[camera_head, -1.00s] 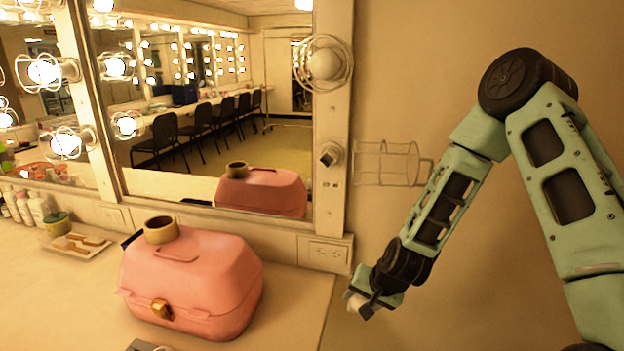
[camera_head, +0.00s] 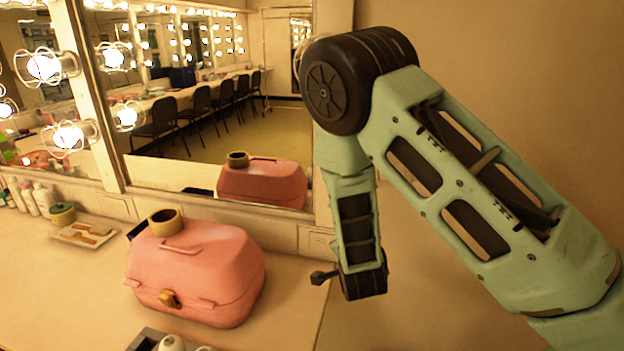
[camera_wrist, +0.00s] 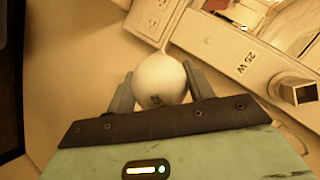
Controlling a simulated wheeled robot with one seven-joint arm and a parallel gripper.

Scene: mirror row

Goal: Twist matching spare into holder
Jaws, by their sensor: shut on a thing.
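My gripper (camera_wrist: 160,76) is shut on a white round bulb (camera_wrist: 160,85) in the wrist view. The bulb bears a small dark mark, too small to read. A square empty holder (camera_wrist: 297,92) sticks out from the mirror frame at the right of the wrist view, apart from the bulb. A "25 W" label (camera_wrist: 236,62) is on the frame beside it. In the head view my arm covers the holder, and the bulb cannot be made out. Two white spare bulbs (camera_head: 172,343) show in a tray (camera_head: 146,340) at the bottom edge.
A pink case (camera_head: 195,270) with a tape roll (camera_head: 165,222) on top stands on the counter (camera_head: 60,300). An outlet (camera_wrist: 153,18) is on the wall below the mirror. Lit caged bulbs (camera_head: 45,66) line the left frame. The mirror (camera_head: 215,120) reflects chairs.

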